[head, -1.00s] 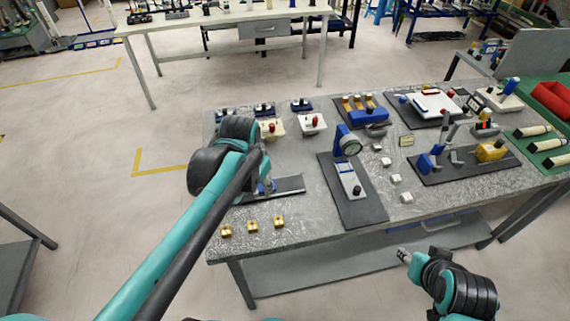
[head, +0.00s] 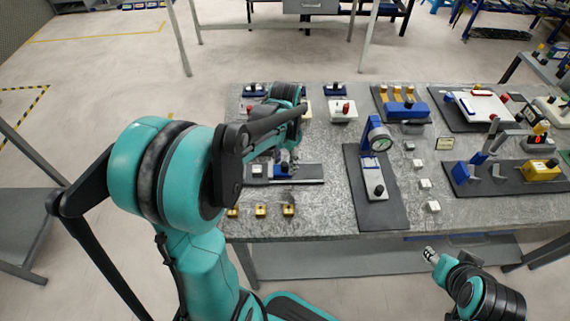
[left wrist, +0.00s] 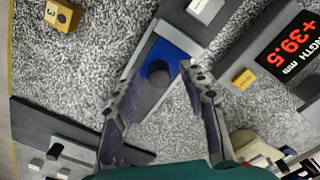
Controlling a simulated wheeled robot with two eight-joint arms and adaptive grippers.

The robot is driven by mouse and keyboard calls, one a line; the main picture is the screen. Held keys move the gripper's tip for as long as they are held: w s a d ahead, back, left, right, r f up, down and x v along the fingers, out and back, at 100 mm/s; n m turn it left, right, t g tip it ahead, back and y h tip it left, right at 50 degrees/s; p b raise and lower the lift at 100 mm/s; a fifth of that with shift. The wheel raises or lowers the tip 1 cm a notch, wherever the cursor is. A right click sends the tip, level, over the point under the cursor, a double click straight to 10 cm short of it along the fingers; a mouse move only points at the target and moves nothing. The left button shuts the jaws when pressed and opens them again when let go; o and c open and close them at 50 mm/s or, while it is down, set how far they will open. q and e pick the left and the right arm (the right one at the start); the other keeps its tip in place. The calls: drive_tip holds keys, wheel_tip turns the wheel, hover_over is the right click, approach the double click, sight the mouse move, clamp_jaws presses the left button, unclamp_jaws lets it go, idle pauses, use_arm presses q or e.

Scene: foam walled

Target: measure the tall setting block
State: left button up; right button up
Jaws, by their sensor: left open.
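My left gripper (head: 285,160) is open over the dark sliding fixture (head: 308,173) on the table's left side. Three small brass blocks (head: 260,209) lie at the front left edge; one, marked 3, also shows in the left wrist view (left wrist: 63,15). I cannot tell which block is the tall setting block. My right gripper (head: 431,255) is low before the table, its fingers too small to read.
A digital readout (left wrist: 292,45) shows +39.5 mm. Several small white blocks (head: 425,184) lie farther right. A yellow-and-blue station (head: 540,170) is at the right. Bare tabletop (head: 320,220) lies in front.

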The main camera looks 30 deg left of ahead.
sight(271, 168)
use_arm(q)
drive_tip(key=shift+f, duration=0.15)
drive_tip(key=c, duration=1)
drive_tip(key=shift+o, duration=0.2)
drive_tip(key=shift+s+a+p, duration=0.15)
drive_tip(key=shift+s+a, duration=0.4)
drive_tip(key=shift+a, duration=0.35)
drive_tip(key=shift+s+a+p, duration=0.15)
drive_tip(key=shift+s+a, duration=0.4)
drive_tip(key=shift+a, duration=0.35)
drive_tip(key=o, duration=1)
drive_tip(key=shift+c, duration=0.2)
wheel_tip(271, 168, up, 12)
drive_tip(key=shift+d, duration=0.1)
